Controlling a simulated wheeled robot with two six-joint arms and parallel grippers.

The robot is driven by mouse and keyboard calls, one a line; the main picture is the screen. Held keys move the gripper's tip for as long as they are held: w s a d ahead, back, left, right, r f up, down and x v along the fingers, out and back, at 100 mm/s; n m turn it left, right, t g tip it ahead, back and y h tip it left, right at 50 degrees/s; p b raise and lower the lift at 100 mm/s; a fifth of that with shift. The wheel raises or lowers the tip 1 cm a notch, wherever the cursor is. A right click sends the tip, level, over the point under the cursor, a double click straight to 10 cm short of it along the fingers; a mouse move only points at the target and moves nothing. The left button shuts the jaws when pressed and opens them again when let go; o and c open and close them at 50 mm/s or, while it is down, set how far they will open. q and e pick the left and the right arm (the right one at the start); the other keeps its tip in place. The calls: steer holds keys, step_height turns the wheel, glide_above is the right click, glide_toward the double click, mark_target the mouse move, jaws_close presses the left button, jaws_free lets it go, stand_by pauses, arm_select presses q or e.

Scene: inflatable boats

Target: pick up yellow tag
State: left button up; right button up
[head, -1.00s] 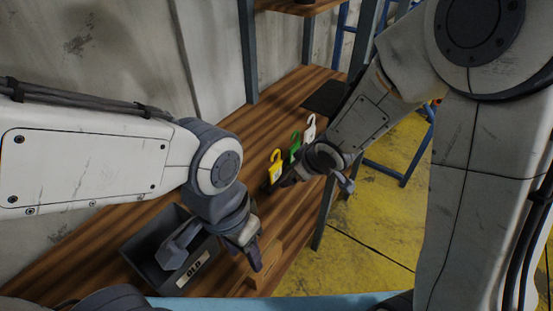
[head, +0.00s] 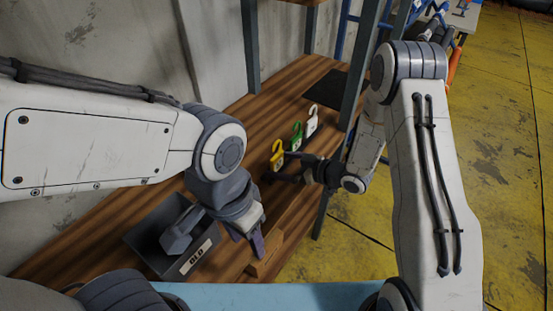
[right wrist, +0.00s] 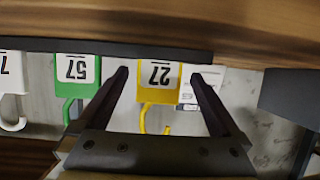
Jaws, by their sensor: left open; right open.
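In the right wrist view the yellow tag (right wrist: 160,78) reads 27 and lies between the fingers, with a gap on each side. My right gripper (head: 283,168) is open beside it, its fingertips at the tag. It also shows in the right wrist view (right wrist: 160,75), holding nothing. My left gripper (head: 257,243) is open and empty near a wooden block; its fingers are partly hidden.
A green tag (head: 296,137), numbered 57, and a white tag (head: 312,121) are beside the yellow one. A grey box (head: 186,262) labelled OLD holds a grey object. The wooden block (head: 268,260) and a dark mat (head: 333,88) are on the bench (head: 255,125).

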mark_target(271, 161)
steer(key=p+x, duration=0.1)
steer(key=x, duration=0.3)
steer(key=shift+w+a+p, duration=0.2)
steer(key=shift+p, duration=0.2)
steer(key=shift+w+a+f, duration=0.1)
steer(key=shift+w+a, duration=0.1)
steer(key=c, duration=1.3)
steer(key=shift+c, duration=0.2)
